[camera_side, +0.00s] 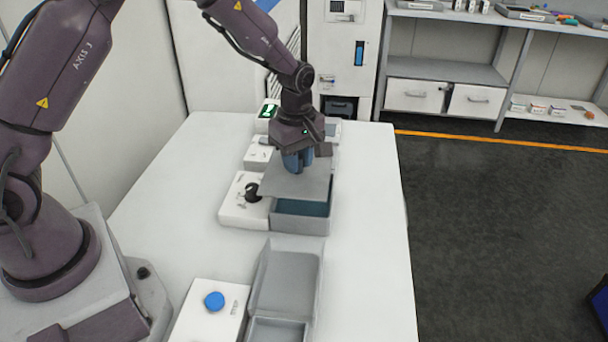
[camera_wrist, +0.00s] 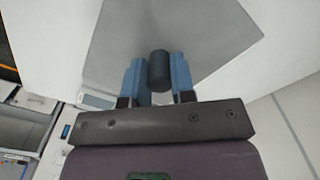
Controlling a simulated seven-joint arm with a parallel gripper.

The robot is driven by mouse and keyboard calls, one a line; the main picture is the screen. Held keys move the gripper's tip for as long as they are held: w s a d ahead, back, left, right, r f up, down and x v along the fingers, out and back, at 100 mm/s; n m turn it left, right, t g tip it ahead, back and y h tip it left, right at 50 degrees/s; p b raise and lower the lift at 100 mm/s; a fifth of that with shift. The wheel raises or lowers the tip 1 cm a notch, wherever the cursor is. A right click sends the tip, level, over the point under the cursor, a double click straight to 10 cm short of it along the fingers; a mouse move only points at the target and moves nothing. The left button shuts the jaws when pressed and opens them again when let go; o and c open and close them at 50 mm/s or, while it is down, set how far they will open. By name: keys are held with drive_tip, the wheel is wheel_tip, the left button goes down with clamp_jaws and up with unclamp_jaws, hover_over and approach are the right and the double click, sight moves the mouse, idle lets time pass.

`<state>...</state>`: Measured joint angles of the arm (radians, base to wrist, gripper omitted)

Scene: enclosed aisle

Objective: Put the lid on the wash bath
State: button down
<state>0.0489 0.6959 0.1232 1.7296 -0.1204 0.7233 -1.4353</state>
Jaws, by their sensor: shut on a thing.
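The lid (camera_side: 288,186) is a thin flat grey plate with a dark round knob (camera_wrist: 158,68) on top. My gripper (camera_side: 297,163) has its blue fingers on either side of the knob, shut on it; the wrist view also shows the fingers (camera_wrist: 158,80). The wash bath (camera_side: 300,226) is a grey open box on the white bench, with a dark blue-green inside. The lid is above the bath's rear part, apart from its front rim, and reaches out past its left side. The front of the opening shows; the rear is hidden under the lid.
A white unit with a black knob (camera_side: 234,207) stands against the bath's left. In front are an open grey box (camera_side: 285,280) and a white box with a blue button (camera_side: 214,301). More small devices (camera_side: 258,152) stand behind. The bench (camera_side: 372,220) is clear on the right.

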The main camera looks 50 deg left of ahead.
sight(304, 175)
drive_tip(key=shift+w+f, duration=0.8)
drive_tip(key=shift+f, duration=0.1)
drive_tip(key=shift+w+f, duration=0.1)
drive_tip(key=shift+f, duration=1.5)
drive_tip(key=shift+f, duration=0.25)
drive_tip(key=shift+f, duration=0.25)
drive_tip(key=c, duration=1)
unclamp_jaws()
drive_tip(key=shift+o, duration=0.2)
drive_tip(key=shift+r, duration=0.15)
